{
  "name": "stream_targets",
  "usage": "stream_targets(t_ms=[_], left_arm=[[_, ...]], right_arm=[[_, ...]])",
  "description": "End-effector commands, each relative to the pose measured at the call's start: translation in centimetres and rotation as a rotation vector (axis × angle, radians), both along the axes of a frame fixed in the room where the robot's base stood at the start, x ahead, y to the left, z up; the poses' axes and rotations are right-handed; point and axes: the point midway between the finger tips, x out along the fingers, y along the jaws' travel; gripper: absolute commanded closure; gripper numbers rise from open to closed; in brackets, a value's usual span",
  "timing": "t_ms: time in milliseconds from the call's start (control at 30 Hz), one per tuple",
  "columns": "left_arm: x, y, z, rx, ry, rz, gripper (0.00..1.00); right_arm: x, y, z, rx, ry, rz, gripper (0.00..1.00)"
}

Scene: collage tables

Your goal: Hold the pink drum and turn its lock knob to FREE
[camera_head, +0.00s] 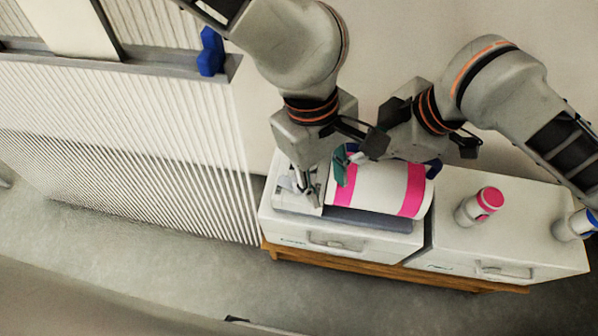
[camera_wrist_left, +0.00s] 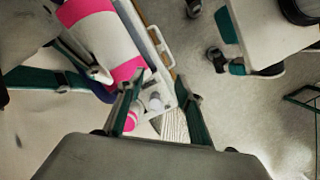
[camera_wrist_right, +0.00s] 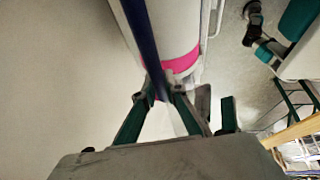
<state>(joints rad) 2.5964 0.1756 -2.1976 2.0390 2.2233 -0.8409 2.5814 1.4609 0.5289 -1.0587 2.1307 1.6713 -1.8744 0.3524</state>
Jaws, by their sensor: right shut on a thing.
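The pink drum (camera_head: 385,188), white with pink bands, lies sideways on a grey stand. My right gripper (camera_wrist_right: 163,90) is shut on a blue bar (camera_wrist_right: 143,40) running along the drum; its fingers also show on the drum in the left wrist view. My left gripper (camera_head: 308,188) is at the drum's left end, with its fingertips (camera_wrist_left: 160,78) apart. A small white and pink piece (camera_wrist_left: 130,118), possibly the lock knob, shows near its fingers in the left wrist view; I cannot tell whether they touch. My left gripper hides this end in the head view, and no FREE mark is readable.
The stand sits on a white drawer box (camera_head: 340,240) beside a second white box (camera_head: 510,245). A pink-capped cylinder (camera_head: 480,206) and a blue-banded one (camera_head: 575,225) are on the right. A ribbed white panel (camera_head: 120,140) stands left. The floor in front is clear.

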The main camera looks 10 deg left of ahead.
Motion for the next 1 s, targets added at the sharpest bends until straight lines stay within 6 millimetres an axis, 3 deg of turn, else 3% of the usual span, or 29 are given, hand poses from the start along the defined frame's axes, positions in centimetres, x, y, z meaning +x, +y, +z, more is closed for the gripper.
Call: stream_targets(t_ms=[100, 233, 367, 500, 633, 767, 1000], left_arm=[[-2.8, -3.3, -0.3, -0.171, 0.001, -0.243, 0.65], [-4.8, -6.4, 0.4, -0.371, -0.059, -0.481, 0.65], [-5.7, -8.8, 1.5, -0.579, -0.168, -0.656, 0.65], [-5.2, -10.2, 2.7, -0.794, -0.337, -0.749, 0.65], [-3.6, -10.0, 3.4, -0.958, -0.528, -0.757, 0.65], [-2.0, -8.5, 3.7, -1.062, -0.715, -0.721, 0.65], [0.2, -3.4, 3.8, -1.140, -1.073, -0.617, 0.65]], right_arm=[[0.1, 0.0, 0.1, 0.001, -0.003, -0.001, 1.00], [0.1, 0.0, 0.1, 0.001, -0.003, -0.001, 1.00], [0.1, 0.0, 0.1, 0.001, -0.003, -0.001, 1.00], [0.1, 0.0, 0.1, 0.001, -0.002, -0.001, 1.00], [0.1, 0.0, 0.1, 0.001, -0.002, -0.001, 1.00], [0.1, 0.0, 0.1, 0.001, -0.002, -0.001, 1.00], [0.1, 0.0, 0.1, 0.001, -0.002, -0.001, 1.00]])
